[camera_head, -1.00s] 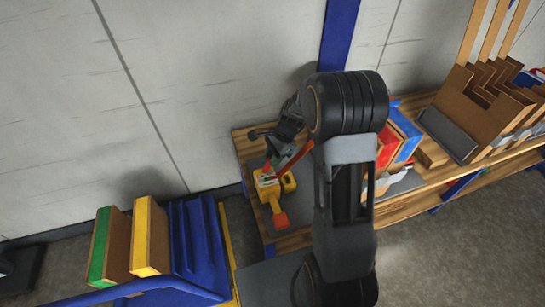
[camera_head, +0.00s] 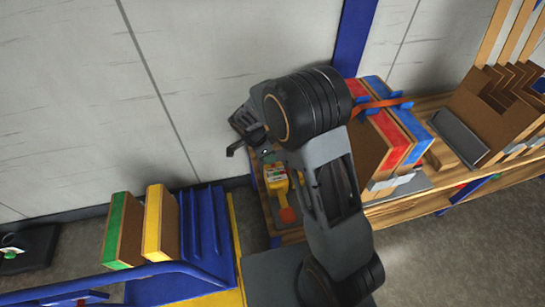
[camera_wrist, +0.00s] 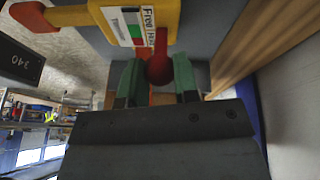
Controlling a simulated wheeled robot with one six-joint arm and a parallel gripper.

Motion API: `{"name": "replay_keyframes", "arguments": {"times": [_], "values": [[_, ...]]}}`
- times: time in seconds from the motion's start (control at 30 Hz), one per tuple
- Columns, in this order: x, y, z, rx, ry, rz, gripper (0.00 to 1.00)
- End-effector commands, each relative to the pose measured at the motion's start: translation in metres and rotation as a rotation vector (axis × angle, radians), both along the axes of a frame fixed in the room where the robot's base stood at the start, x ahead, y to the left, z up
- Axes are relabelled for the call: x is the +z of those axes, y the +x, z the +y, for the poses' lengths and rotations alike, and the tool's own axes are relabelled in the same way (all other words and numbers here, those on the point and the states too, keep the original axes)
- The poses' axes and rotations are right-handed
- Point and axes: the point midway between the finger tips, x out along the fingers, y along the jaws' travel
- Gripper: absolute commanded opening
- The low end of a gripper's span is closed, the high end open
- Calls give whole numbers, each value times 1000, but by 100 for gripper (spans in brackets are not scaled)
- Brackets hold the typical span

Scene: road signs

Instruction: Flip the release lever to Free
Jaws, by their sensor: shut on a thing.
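The yellow release unit (camera_head: 277,181) sits on the left end of the wooden shelf, with an orange-red end piece (camera_head: 288,215) toward me. The wrist view shows its yellow body (camera_wrist: 171,14) and a label (camera_wrist: 131,24) with "Free" readable and green and red patches. The red lever (camera_wrist: 161,42) ends in a round dark red knob (camera_wrist: 159,71). My gripper (camera_wrist: 158,82) has its two green-tipped fingers on either side of the knob, shut on it. In the head view my arm hides the fingertips and the lever.
Green and yellow-edged panels (camera_head: 137,229) stand in a blue rack (camera_head: 205,240) at left. The grey wall (camera_head: 60,100) is close behind the unit.

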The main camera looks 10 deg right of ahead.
Motion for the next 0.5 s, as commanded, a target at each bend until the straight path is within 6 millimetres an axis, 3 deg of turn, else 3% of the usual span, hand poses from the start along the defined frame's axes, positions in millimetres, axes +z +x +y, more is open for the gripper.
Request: {"name": "replay_keyframes", "arguments": {"times": [0.03, 0.5], "values": [[-7, 1, 4, 5, -30, -6, 0], [-8, 1, 16, -1, -224, -3, 0]]}}
